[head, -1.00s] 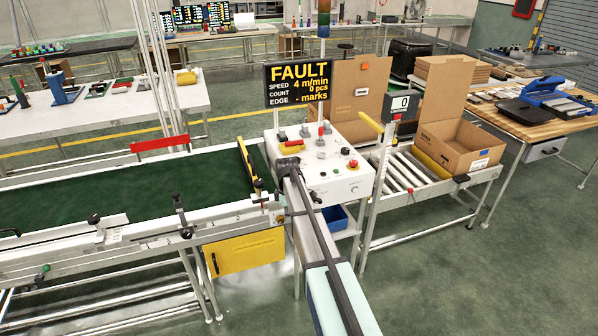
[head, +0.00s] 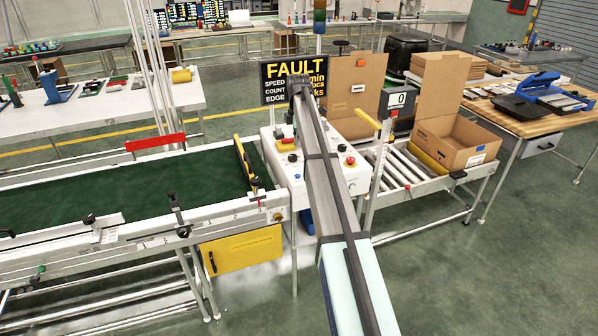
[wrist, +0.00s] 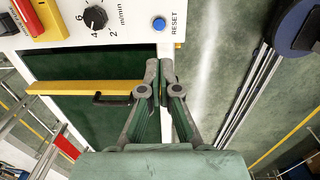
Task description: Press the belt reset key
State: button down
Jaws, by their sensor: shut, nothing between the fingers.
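The belt reset key is a round blue button (wrist: 158,24) labelled RESET, on the white panel at the top of the wrist view. A dial marked m/min is to its left. My gripper (wrist: 160,68) is shut and empty, with its fingertips just below the key in that view; I cannot tell the height gap. In the head view my gripper (head: 300,84) shows in front of the FAULT sign (head: 280,70).
A red emergency button (head: 351,161) on yellow sits at the box's right. A red and yellow switch (wrist: 45,20) is left of the dial. The green conveyor belt (head: 120,190) runs left of the box. Rollers (head: 400,168) and an open carton (head: 455,145) stand right.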

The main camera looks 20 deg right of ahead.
aim_at(298, 176)
jog(key=shift+f, duration=0.1)
jog(key=f+p, duration=0.1)
jog(key=f, duration=0.3)
jog(key=f+p, duration=0.2)
jog(key=f, duration=0.3)
jog(key=f+p, duration=0.1)
jog(key=f, duration=0.3)
jog(key=shift+w+f, duration=0.25)
jog(key=shift+w, duration=0.05)
jog(key=shift+f, duration=0.15)
